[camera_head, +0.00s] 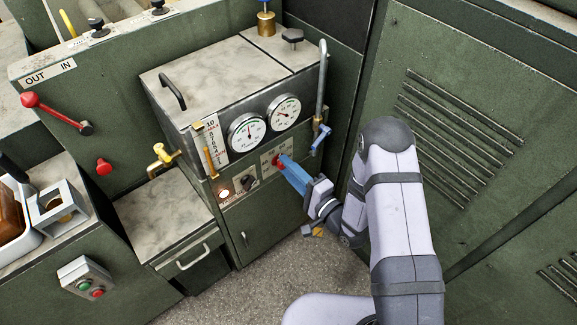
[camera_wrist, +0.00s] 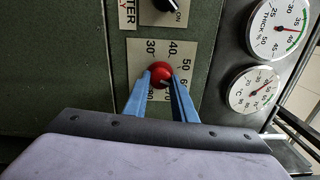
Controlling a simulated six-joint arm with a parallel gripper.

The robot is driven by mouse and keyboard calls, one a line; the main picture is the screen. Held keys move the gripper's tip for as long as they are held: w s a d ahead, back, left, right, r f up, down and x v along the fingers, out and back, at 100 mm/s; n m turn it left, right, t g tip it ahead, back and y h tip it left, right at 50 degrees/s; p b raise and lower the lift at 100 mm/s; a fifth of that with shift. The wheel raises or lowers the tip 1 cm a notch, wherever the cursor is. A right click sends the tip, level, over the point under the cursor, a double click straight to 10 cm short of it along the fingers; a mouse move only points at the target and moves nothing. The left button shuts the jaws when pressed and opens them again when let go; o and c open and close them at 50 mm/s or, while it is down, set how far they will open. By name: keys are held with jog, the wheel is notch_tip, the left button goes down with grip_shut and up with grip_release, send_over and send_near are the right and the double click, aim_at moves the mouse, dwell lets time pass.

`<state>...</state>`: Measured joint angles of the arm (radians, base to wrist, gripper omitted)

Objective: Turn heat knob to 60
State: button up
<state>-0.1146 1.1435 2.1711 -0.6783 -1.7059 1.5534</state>
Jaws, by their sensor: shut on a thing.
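The heat knob is a small red knob (camera_wrist: 160,72) on a pale scale plate (camera_wrist: 146,48) marked 30, 40, 50, 60 and more. In the head view the red knob (camera_head: 279,160) shows at the tip of my gripper. My gripper (camera_head: 283,162) is shut on the knob, its two blue fingers (camera_wrist: 160,82) on either side of it. A pale mark shows on the knob, but it is too small to tell which number it points at. The fingers and gripper body hide the lower part of the scale.
A black switch (camera_wrist: 167,4) sits beside the scale plate. Two round dials, a thickness dial (camera_wrist: 278,28) and a °C dial (camera_wrist: 253,90), are close by. A vertical pipe with a blue handle (camera_head: 321,140) stands just right of my gripper. Open floor (camera_head: 270,270) lies below.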

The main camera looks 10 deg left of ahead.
jog(key=shift+m, duration=0.3)
jog(key=o, duration=1)
jog(key=shift+o, duration=0.2)
jog(key=v, duration=0.7)
jog(key=shift+s+d, duration=0.1)
jog(key=shift+d, duration=0.05)
